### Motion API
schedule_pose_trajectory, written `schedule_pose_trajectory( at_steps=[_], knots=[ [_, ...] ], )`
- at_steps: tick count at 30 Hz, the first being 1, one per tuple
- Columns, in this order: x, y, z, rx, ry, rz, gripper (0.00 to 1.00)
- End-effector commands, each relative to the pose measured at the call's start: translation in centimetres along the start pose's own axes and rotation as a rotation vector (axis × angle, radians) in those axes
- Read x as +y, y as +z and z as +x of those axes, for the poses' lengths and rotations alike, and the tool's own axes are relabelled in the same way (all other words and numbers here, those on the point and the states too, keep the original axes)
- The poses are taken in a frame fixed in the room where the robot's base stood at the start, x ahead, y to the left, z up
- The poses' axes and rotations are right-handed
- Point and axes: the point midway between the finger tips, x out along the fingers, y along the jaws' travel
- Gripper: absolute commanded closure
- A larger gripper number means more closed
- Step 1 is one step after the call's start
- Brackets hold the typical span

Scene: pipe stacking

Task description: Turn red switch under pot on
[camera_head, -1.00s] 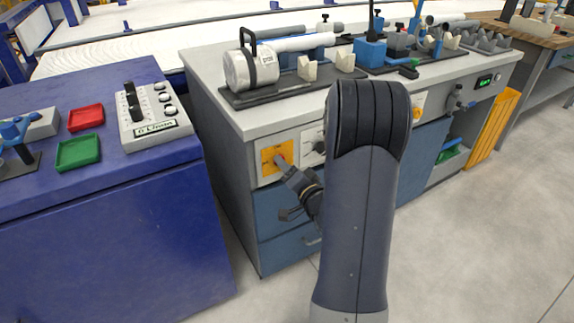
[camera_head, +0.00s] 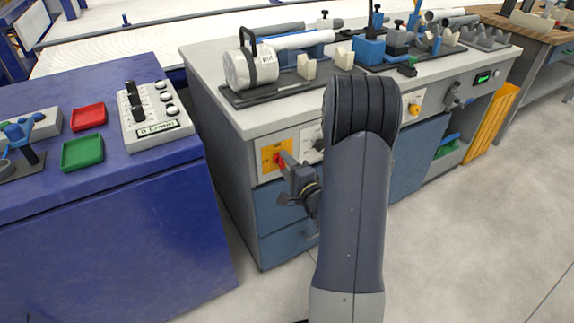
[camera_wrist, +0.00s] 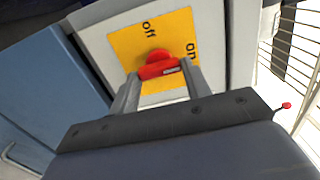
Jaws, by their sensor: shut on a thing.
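The red switch (camera_wrist: 158,66) is a knob with a bar handle on a yellow plate (camera_wrist: 118,44) marked "off" and "on" in the wrist view. In the head view the red switch (camera_head: 280,159) shows on its yellow plate (camera_head: 267,152) on the front of the grey workbench. My gripper (camera_wrist: 157,80) has one finger on each side of the switch's red bar and is shut on it. In the head view my gripper (camera_head: 287,166) reaches the switch from the right. The head view partly hides the fingertips.
The white pot-like cylinder (camera_head: 250,68) lies in a dark stand on the workbench top (camera_head: 270,113). A blue cabinet (camera_head: 100,230) stands at the left, with a switch box (camera_head: 155,118) and red and green trays on top. A second yellow switch plate (camera_head: 412,104) is farther right.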

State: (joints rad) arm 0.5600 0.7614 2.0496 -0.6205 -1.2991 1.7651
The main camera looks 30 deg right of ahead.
Motion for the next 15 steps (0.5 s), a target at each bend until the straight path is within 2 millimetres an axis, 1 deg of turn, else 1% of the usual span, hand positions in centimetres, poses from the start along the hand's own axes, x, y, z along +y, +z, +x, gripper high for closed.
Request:
schedule_pose_trajectory(
  at_steps=[14,15],
  knots=[
    [0.10,-0.04,-0.05,0.002,0.003,0.014,0.77],
    [0.10,-0.04,-0.05,0.002,0.003,0.014,0.51]
  ],
)
